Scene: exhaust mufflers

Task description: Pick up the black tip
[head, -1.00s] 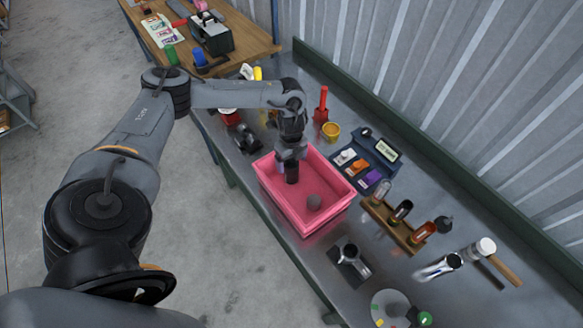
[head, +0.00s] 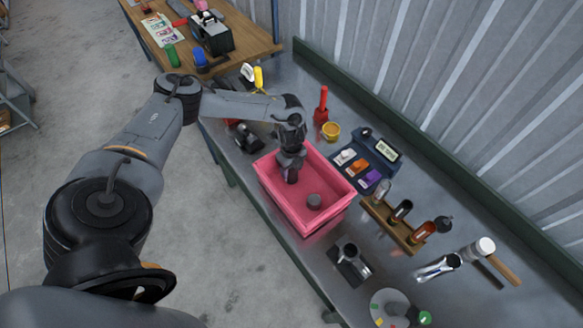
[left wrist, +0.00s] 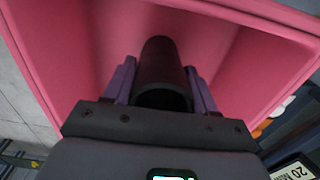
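The black tip (left wrist: 162,70) is a dark hollow cylinder inside the pink bin (head: 268,188). In the left wrist view it lies between the two purple fingers of my left gripper (left wrist: 160,85), its open rim facing the camera. The fingers sit close along both its sides; whether they press on it is not clear. In the head view my left gripper (head: 291,175) reaches down into the left part of the bin and mostly hides the tip. My right gripper is not in view.
The bin walls rise close around the gripper. A blue tray with a display (head: 387,149) and a wooden rack (head: 395,228) stand to the right. A metal piece on a dark base (head: 350,262) stands in front.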

